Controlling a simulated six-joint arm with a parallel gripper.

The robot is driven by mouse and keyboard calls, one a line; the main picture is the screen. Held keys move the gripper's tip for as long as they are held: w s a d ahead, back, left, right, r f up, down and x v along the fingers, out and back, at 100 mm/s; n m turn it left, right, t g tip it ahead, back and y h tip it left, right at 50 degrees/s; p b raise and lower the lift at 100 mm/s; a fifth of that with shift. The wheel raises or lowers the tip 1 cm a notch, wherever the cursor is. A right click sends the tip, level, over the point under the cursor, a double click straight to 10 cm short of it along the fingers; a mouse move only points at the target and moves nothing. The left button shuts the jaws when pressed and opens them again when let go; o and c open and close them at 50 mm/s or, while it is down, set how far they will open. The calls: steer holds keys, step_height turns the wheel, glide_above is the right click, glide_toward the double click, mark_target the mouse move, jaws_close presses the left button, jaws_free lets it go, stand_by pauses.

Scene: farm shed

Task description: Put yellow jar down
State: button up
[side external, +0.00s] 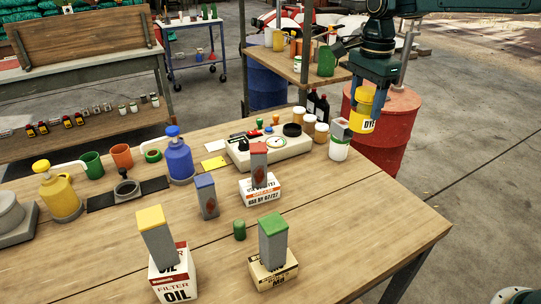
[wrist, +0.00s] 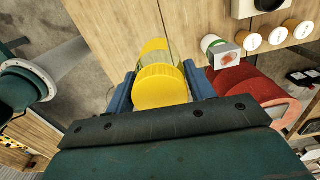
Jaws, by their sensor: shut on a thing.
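The yellow jar (side external: 363,110) has a yellow lid and a white label with dark letters. My gripper (side external: 373,88) is shut on it and holds it in the air, near the far right edge of the wooden table (side external: 390,215). In the side view a red drum (side external: 392,118) stands on the floor behind it. In the wrist view the jar (wrist: 162,85) sits between the two blue fingers of my gripper (wrist: 160,90), its yellow end towards the camera. Part of the table (wrist: 115,25) shows beyond it.
A white and green can (side external: 339,148) with a grey block on top stands near the jar. Blocks stand on boxes, including an oil filter box (side external: 172,275). The table's right front is clear.

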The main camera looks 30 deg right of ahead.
mark_target(361, 127)
step_height(361, 127, down, 15)
steer(key=shift+r, duration=0.2)
steer(key=shift+f, duration=0.15)
steer(key=shift+f, duration=2)
steer(key=shift+f, duration=0.1)
steer(key=o, duration=1)
steer(key=shift+c, duration=0.2)
step_height(361, 127, up, 12)
steer(key=shift+r, duration=0.1)
